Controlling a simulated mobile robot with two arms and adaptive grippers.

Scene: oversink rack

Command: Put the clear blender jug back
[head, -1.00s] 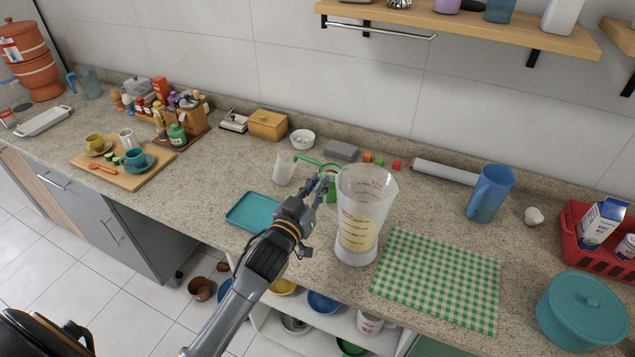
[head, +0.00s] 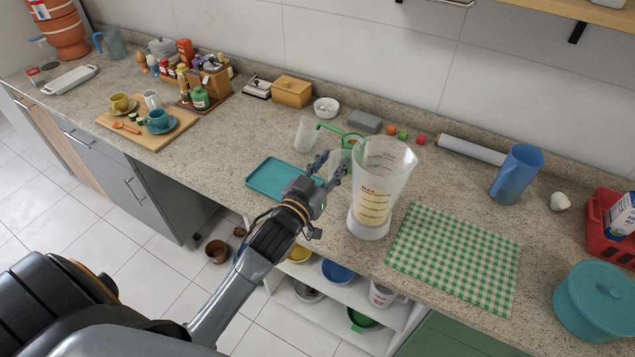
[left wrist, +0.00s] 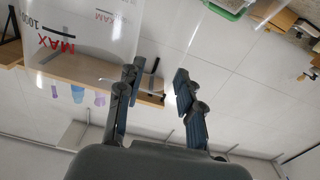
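The clear blender jug (head: 384,186) stands upright on the counter, left of the green checked mat (head: 455,255). It has red markings and a yellowish patch low on its side. My left gripper (head: 334,161) is just left of the jug, open and empty, with a gap between its spread fingers. In the left wrist view the open fingers (left wrist: 158,73) show clear space between them, and part of the jug (left wrist: 80,25) with its red MAX mark fills the upper left. I cannot tell whether a finger touches the jug. My right gripper is not in view.
A teal tray (head: 262,180) lies left of the jug. A clear cup (head: 304,134) and a green-handled item (head: 335,128) stand behind my gripper. A blue pitcher (head: 517,175) and teal pot (head: 594,303) are to the right. Open shelves with bowls lie below the counter.

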